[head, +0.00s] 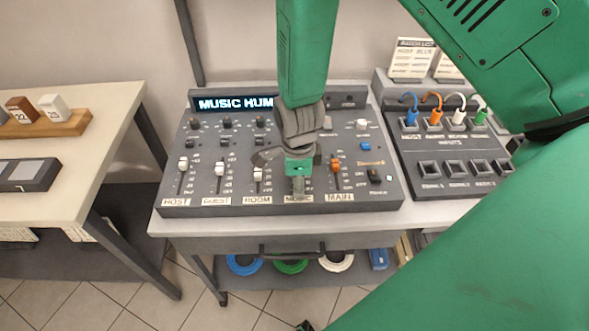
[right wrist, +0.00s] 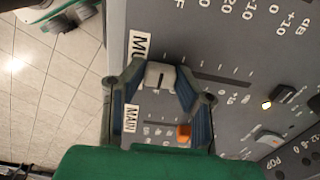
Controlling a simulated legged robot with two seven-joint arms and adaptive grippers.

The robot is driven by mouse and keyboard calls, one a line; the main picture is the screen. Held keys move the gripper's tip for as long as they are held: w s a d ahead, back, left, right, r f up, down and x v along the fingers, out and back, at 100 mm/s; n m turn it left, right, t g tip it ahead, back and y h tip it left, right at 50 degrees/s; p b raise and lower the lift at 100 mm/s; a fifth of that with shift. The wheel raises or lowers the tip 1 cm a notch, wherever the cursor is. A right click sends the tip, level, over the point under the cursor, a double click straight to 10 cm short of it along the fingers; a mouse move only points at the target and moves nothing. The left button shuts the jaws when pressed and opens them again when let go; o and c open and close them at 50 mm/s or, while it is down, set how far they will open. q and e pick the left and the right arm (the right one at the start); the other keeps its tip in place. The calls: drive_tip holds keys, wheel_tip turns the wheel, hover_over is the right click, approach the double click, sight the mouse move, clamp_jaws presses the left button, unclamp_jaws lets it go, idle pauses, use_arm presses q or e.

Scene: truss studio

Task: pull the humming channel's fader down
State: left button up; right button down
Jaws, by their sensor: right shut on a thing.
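The mixer (head: 225,205) stands on a grey cart, and its display (head: 235,103) reads "MUSIC HUM", with the rest hidden by my arm. My right gripper (head: 298,172) is over the MUSIC channel, hiding its fader in the head view. In the right wrist view, my right gripper (right wrist: 160,88) is shut on the white MUSIC fader cap (right wrist: 158,75). The cap sits near the label end of its slot, with the slot showing beyond it. My left gripper shows only as a small dark and green part (head: 305,326) at the bottom edge; its jaws cannot be made out.
The orange MAIN fader (head: 336,166) is right beside my right gripper. The white ROOM (head: 258,174), GUEST (head: 220,169) and HOST (head: 184,163) faders stand to the left. A patch box (head: 447,152) with coloured cables is at right. A table (head: 95,115) stands at left.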

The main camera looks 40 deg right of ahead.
drive_tip(key=shift+a+f, duration=0.15)
drive_tip(key=shift+a, duration=0.05)
drive_tip(key=shift+s+d, duration=0.2)
drive_tip(key=shift+d, duration=0.2)
drive_tip(key=c, duration=1.3)
unclamp_jaws()
drive_tip(key=shift+a, duration=0.1)
drive_tip(key=shift+o, duration=0.4)
drive_tip(key=shift+w+a, duration=0.1)
drive_tip(key=shift+a, duration=0.35)
drive_tip(key=shift+d+r, duration=0.1)
drive_tip(key=shift+r, duration=0.3)
use_arm(q)
drive_tip(key=shift+d+r, duration=0.15)
drive_tip(key=shift+d, duration=0.35)
use_arm(e)
wheel_tip(320, 180, up, 11)
drive_tip(key=shift+d, duration=0.1)
